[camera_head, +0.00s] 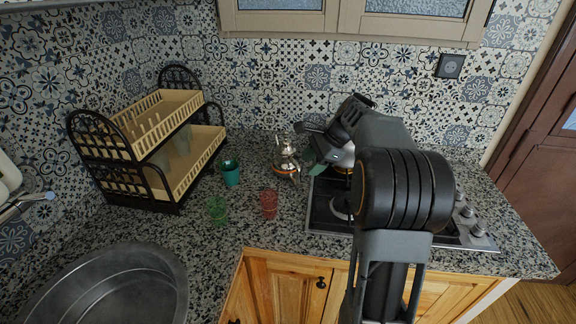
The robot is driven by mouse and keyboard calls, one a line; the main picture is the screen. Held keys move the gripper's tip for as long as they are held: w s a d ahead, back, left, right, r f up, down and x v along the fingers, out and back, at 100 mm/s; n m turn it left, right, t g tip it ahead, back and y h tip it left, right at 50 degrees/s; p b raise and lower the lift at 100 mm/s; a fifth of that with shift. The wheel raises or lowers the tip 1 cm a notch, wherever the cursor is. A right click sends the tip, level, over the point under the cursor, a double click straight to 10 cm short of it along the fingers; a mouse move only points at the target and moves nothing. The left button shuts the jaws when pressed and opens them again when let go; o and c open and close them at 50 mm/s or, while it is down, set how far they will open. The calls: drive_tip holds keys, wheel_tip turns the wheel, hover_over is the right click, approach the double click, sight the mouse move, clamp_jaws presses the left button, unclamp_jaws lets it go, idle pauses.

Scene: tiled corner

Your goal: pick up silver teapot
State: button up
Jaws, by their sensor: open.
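The silver teapot (285,156) stands upright on the speckled granite counter, near the back wall and left of the stove. It has a shiny rounded body with a brownish band low down. My gripper (309,146) reaches over from the right, just to the right of the teapot. Its jaws are open, with dark fingers pointing left. In this view the fingers come close to the teapot's right side; I cannot tell whether they touch it. My arm hides much of the stove.
A teal cup (230,173), a green glass (217,210) and a red glass (269,203) stand left and in front of the teapot. A two-tier dish rack (150,140) is at left, a round sink (105,285) front left. The gas stove (325,215) lies right.

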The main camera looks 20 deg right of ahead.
drive_tip(key=w+d+f+m+t+y, duration=0.1)
drive_tip(key=w+d+f+m+y, duration=0.1)
drive_tip(key=w+d+m, duration=0.5)
approach(300, 186)
drive_tip(key=w+a+r, duration=0.1)
drive_tip(key=w+a, duration=0.1)
drive_tip(key=shift+n, duration=0.3)
drive_tip(key=shift+p+x, duration=0.45)
drive_tip(key=shift+x, duration=2.45)
drive_tip(key=shift+r, duration=0.2)
drive_tip(key=shift+c, duration=0.3)
clamp_jaws()
drive_tip(key=shift+w+r+t, duration=0.1)
drive_tip(key=shift+t, duration=0.2)
